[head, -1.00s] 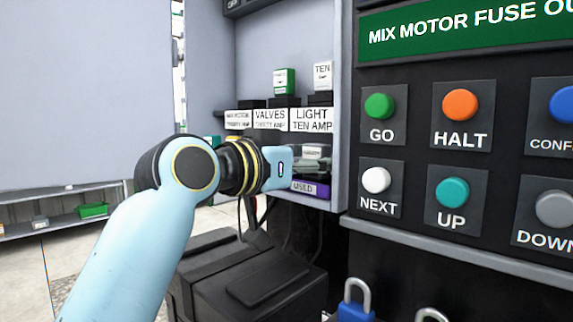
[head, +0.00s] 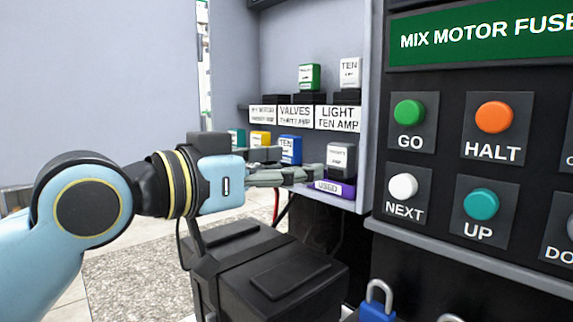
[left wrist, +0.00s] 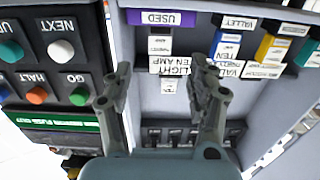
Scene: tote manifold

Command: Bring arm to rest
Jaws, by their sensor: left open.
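My left gripper (head: 316,173) reaches in from the left at the lower shelf of the open cabinet. Its jaws are open and empty in the left wrist view (left wrist: 160,68), pointing at the shelves. My right gripper is not in view.
A blue fuse (head: 290,149) and a yellow fuse (head: 260,139) stand on the lower shelf. A green fuse (head: 309,76) and a white TEN fuse (head: 350,71) sit above. The button panel (head: 455,160) is at right, a black box (head: 270,270) below.

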